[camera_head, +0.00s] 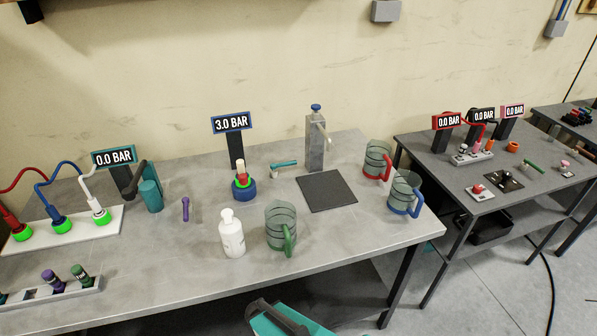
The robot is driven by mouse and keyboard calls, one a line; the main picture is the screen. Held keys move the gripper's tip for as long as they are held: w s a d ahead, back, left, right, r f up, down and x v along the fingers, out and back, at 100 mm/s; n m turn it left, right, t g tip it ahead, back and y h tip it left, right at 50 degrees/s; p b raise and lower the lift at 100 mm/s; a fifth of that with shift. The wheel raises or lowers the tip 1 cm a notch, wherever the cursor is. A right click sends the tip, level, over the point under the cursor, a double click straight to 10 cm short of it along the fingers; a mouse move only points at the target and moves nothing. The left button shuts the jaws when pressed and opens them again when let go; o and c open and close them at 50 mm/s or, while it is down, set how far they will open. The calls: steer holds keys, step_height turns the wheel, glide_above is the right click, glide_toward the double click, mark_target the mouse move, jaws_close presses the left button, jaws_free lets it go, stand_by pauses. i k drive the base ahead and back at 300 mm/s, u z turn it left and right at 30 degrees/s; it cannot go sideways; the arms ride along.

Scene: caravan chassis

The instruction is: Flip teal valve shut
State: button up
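A small valve with a teal lever (284,163) sits on the grey workbench, between the blue-based fitting and the metal pump stand. Its lever lies roughly sideways in the picture, with a pale piece at its left end. From this distance I cannot tell whether the valve is open or shut. A dark and teal part of my own body shows at the bottom edge, but I see no gripper fingers.
A blue-framed 3.0 BAR display (231,122) stands behind the blue-based fitting (244,190). A teal-framed 0.0 BAR display (114,157) and a teal cylinder (151,196) are left. A white bottle (231,235), green-handled jug (281,227) and black mat (326,191) stand nearby.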

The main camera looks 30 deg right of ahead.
mark_target(274, 165)
steer(key=z, duration=0.7)
steer(key=k, duration=0.95)
steer(key=u, duration=0.05)
steer(key=i, duration=0.9)
